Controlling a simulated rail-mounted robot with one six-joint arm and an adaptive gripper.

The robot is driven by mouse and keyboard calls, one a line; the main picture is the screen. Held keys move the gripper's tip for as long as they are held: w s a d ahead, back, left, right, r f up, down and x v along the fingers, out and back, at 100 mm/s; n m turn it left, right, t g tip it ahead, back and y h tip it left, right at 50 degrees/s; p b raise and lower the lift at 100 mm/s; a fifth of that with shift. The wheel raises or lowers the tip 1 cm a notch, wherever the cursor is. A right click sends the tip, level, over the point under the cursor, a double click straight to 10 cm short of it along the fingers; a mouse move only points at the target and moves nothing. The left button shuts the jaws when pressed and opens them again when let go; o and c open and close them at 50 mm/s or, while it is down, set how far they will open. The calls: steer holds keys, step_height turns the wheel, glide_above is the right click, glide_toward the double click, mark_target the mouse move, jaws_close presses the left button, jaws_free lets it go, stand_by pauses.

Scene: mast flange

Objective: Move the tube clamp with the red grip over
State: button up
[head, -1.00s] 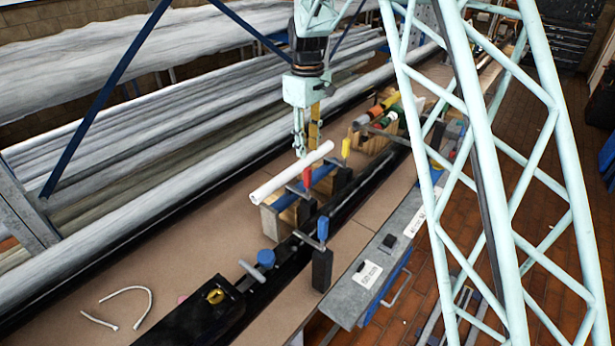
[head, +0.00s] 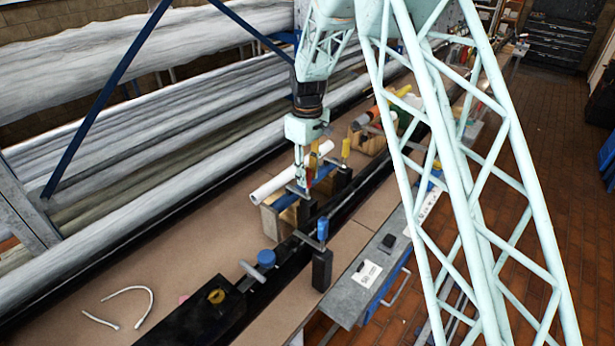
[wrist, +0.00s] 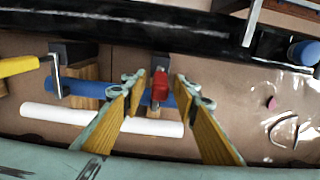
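The tube clamp's red grip (wrist: 160,86) stands between my two fingers in the wrist view. In the head view the red grip (head: 309,179) is partly hidden by my gripper (head: 302,178). In the wrist view my gripper (wrist: 160,79) is open, with a visible gap between each finger and the grip. The clamp sits at the dark block beside a white tube (head: 272,186) and a blue tube (head: 286,200). The white tube (wrist: 60,116) and blue tube (wrist: 75,91) also show in the wrist view.
A yellow-grip clamp (head: 345,148) stands behind, and a blue-grip clamp (head: 322,229) in front. A wooden rack (head: 369,141) is farther back.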

steer(key=shift+f, duration=0.35)
steer(key=shift+c, duration=0.4)
jaws_close()
